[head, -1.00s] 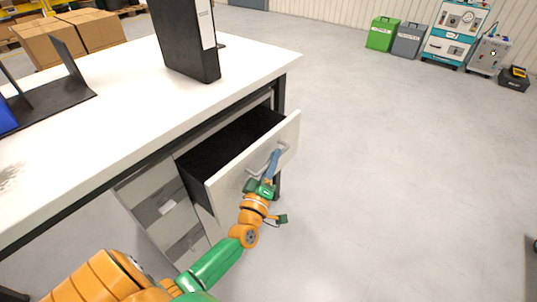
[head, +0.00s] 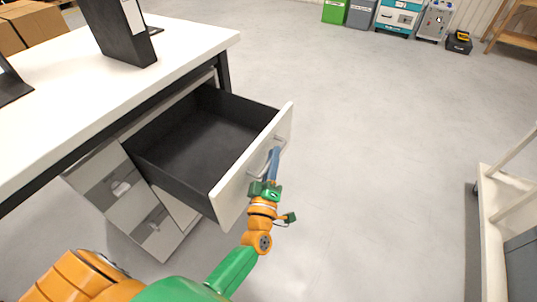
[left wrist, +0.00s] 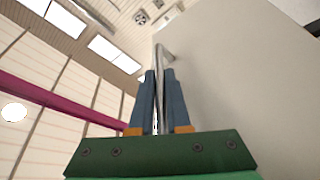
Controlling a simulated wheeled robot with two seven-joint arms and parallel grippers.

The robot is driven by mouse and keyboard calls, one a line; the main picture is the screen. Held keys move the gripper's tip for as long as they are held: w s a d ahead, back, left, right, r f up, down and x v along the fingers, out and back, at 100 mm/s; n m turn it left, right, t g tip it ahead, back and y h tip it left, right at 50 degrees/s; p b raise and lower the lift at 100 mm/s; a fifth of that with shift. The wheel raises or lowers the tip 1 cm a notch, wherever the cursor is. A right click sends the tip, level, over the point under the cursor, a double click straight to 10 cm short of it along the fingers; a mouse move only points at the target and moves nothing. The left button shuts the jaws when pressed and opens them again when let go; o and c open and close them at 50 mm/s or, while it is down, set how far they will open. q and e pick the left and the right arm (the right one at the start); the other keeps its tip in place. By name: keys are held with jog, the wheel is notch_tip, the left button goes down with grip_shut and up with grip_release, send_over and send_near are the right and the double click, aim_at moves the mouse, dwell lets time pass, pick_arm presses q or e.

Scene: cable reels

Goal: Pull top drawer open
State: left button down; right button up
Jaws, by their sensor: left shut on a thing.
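The top drawer (head: 200,147) under the white-topped desk is pulled well out, and its dark inside is empty. Its pale front (head: 238,188) faces right, with a metal bar handle (head: 262,166) on it. My left gripper (head: 273,160) is shut on the handle. In the left wrist view its blue fingers (left wrist: 160,100) stand on either side of the metal handle (left wrist: 163,60), beside the pale drawer front (left wrist: 240,80). My right gripper is in neither view.
The desk top (head: 150,60) carries a black binder (head: 125,35) near its edge. Lower drawers (head: 115,190) below are closed. A pale cart or rack (head: 490,235) stands at the right edge. Open grey floor (head: 380,150) lies right of the drawer. Bins and equipment line the far wall.

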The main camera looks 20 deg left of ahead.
pick_arm(q)
jog(key=c, duration=1)
grip_release()
jog(key=shift+o, duration=0.6)
jog(key=shift+s, duration=0.1)
jog(key=v, duration=0.7)
